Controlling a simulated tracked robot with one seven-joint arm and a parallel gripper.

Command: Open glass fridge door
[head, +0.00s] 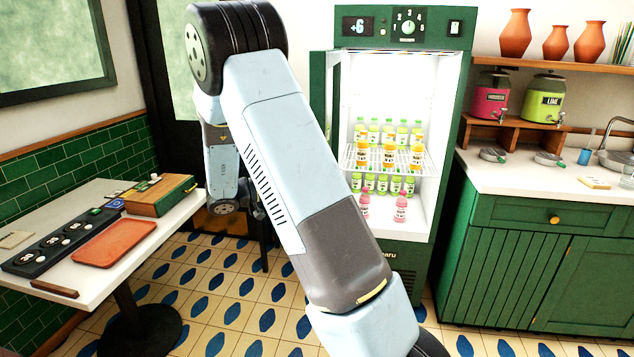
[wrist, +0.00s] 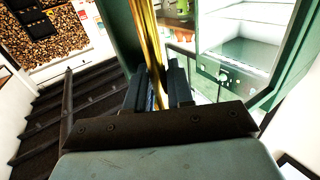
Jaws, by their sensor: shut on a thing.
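The green glass fridge (head: 452,130) stands at centre right in the head view, its lit inside exposed. Its door (head: 318,100) is swung out to the left, with much of it hidden behind my arm. In the wrist view the brass bar handle (wrist: 149,35) runs beside the door's green frame (wrist: 120,32). My gripper (wrist: 157,88) has one finger on each side of the handle and is shut on it. In the head view my gripper (head: 256,198) is low behind my arm, partly hidden, and the handle cannot be made out.
Several bottles (head: 390,155) stand on the fridge shelf and floor. A white-topped table (head: 185,212) with an orange tray (head: 115,243) stands at left. A green cabinet (head: 500,250) with a counter is at right. Patterned floor lies open between table and fridge.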

